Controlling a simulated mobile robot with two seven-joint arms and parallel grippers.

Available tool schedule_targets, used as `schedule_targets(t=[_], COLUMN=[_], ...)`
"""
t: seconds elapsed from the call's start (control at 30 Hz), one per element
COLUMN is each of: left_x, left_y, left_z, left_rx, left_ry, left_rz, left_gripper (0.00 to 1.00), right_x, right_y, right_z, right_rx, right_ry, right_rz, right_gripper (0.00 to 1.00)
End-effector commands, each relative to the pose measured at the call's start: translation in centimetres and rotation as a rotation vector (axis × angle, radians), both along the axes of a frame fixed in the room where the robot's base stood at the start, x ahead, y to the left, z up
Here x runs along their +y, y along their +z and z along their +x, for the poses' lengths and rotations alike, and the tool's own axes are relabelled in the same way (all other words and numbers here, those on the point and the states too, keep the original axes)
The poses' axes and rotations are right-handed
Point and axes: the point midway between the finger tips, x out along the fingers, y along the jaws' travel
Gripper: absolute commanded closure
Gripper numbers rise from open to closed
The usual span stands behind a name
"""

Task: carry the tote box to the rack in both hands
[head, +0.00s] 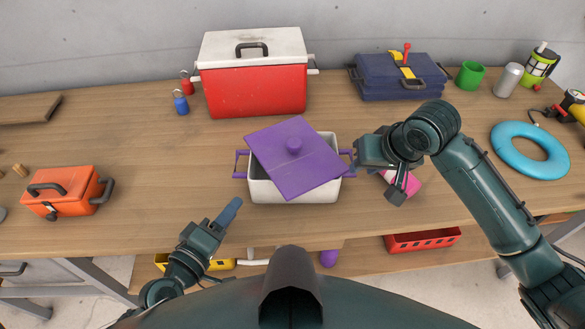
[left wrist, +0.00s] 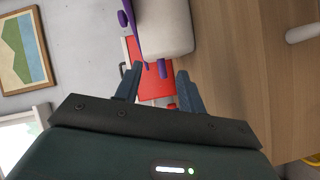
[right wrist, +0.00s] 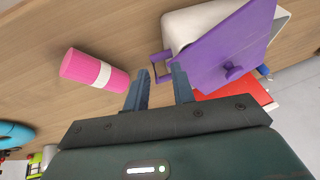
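The tote box (head: 300,194) is white with purple handles and stands on the wooden bench in the middle of the head view. Its purple lid (head: 290,160) lies askew on top, turned against the rim. My left gripper (head: 233,206) is open and empty, in front of the left handle (head: 241,165), apart from it. In the left wrist view a purple handle (left wrist: 161,69) shows beyond the open fingers. My right gripper (head: 357,164) is close to the right handle (head: 348,163). Its fingers are open in the right wrist view, with the handle (right wrist: 160,66) just beyond them. I cannot make out the rack.
A red cooler (head: 255,92) stands behind the box, a blue toolbox (head: 400,83) back right. A pink cylinder (right wrist: 94,70) lies beside the box under my right arm. An orange toolbox (head: 65,192) stands at left, a blue ring (head: 530,150) at right. A red crate (head: 422,240) sits below the bench.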

Motion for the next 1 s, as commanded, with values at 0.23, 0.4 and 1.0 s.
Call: schedule_targets(t=[0.23, 0.4, 1.0], left_x=[3.4, 3.7, 1.9], left_y=[-0.5, -0.6, -0.7], left_z=[1.9, 2.0, 7.6], left_rx=[0.012, 0.012, 0.011], left_ry=[0.177, 0.192, 0.191], left_rz=[-0.191, -0.206, -0.209], left_gripper=[0.6, 0.6, 0.6], right_x=[-1.9, -2.0, -1.0], right_y=[3.6, 3.8, -1.5], right_z=[2.6, 2.7, 4.8], right_rx=[0.028, 0.033, 0.035], right_ry=[-0.089, -0.097, -0.095], right_rz=[-0.02, -0.02, -0.021], right_gripper=[0.75, 0.75, 0.75])
